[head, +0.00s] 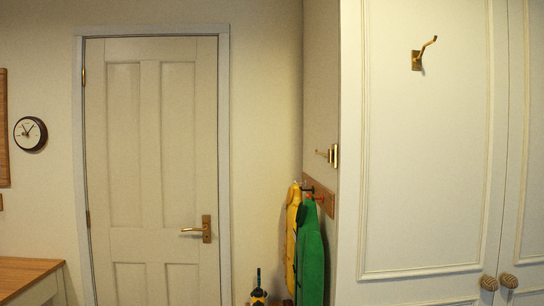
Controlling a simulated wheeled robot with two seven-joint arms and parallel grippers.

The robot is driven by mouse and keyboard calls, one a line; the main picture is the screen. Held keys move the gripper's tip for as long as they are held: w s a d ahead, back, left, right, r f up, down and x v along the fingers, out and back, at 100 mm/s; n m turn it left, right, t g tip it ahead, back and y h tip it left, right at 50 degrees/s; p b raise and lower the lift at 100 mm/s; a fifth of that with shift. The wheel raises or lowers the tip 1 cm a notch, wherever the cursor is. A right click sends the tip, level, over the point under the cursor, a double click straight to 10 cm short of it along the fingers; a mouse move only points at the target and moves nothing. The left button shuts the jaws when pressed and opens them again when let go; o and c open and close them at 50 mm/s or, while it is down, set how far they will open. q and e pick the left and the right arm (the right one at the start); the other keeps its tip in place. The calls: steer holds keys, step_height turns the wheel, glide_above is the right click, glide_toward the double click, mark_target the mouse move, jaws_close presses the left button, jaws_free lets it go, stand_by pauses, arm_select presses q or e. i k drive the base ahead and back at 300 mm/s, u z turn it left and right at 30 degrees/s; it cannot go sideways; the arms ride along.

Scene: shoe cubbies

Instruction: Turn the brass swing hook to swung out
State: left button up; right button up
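A brass hook (422,54) is mounted high on the pale panelled cupboard front at the right. Its arm slants up and to the right from a small upright back plate. A second brass fitting (333,156) is on the narrow side wall above the coats; a thin arm sticks out to the left from its upright plate. I cannot tell from this view which of the two is the swing hook. Nothing hangs on either one. Neither of my grippers is in view.
A green coat (311,255) and a yellow coat (292,235) hang from a wooden peg rail (324,198). A closed door (150,170) with a brass handle (205,230) stands left. A wooden-topped counter (25,273) is at lower left. Round knobs (508,280) are on the cupboard.

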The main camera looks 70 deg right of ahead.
mark_target(329, 155)
steer(key=z, duration=0.75)
steer(key=i, duration=1.15)
steer(key=z, duration=1.15)
